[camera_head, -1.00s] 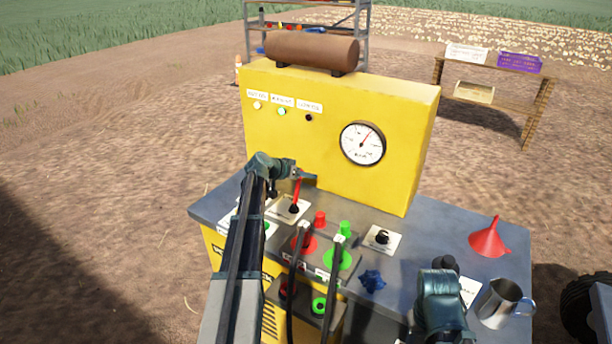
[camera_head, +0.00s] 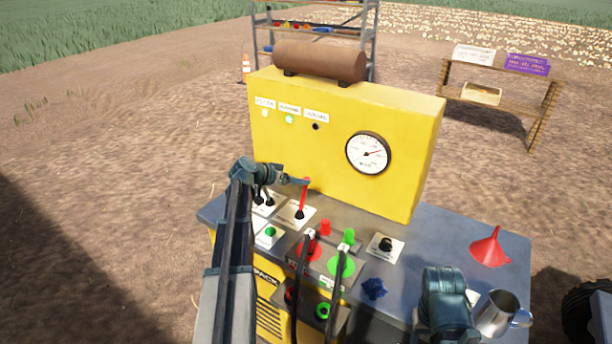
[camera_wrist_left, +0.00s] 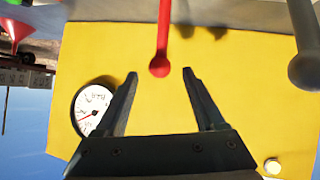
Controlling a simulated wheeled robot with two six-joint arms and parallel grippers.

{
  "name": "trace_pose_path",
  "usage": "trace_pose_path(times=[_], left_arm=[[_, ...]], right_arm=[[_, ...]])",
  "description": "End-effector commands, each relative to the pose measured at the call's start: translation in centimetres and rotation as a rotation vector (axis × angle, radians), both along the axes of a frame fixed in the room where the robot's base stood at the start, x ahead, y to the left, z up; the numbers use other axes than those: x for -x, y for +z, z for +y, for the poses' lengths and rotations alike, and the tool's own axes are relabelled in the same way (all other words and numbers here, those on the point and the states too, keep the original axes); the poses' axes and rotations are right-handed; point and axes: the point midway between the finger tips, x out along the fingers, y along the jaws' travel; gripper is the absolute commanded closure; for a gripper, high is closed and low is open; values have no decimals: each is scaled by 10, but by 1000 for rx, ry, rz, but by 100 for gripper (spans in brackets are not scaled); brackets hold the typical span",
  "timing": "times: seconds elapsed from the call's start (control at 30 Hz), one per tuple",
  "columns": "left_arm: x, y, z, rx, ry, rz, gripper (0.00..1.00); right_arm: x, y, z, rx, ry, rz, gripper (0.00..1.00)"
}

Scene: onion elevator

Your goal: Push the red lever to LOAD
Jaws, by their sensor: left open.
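The red lever (camera_head: 303,198) stands nearly upright on a white plate (camera_head: 286,217) at the back left of the grey console top. My left gripper (camera_head: 304,182) is open at the lever's upper end. In the left wrist view, the lever's round red knob (camera_wrist_left: 159,67) lies between the open fingertips, with space on both sides. The plate's lettering is too small to read. My right arm is at the lower right of the head view; its jaws are hidden.
The yellow panel (camera_head: 340,150) with a gauge (camera_head: 368,153) rises behind. Red and green buttons, a red funnel (camera_head: 489,247) and a metal jug (camera_head: 500,312) occupy the console.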

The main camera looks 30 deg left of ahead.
Motion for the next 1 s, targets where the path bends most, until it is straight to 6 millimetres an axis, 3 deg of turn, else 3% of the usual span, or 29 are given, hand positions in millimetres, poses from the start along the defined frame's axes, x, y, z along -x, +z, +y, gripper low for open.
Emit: trace_pose_path(times=[0.03,0.3,1.0], left_arm=[[10,11,3,0,2,0,29],[35,25,14,-1,1,0,29],[39,26,15,-1,-1,1,29]], right_arm=[[0,11,0,0,0,0,50],[0,25,0,0,0,0,50],[0,26,0,0,0,0,50]])
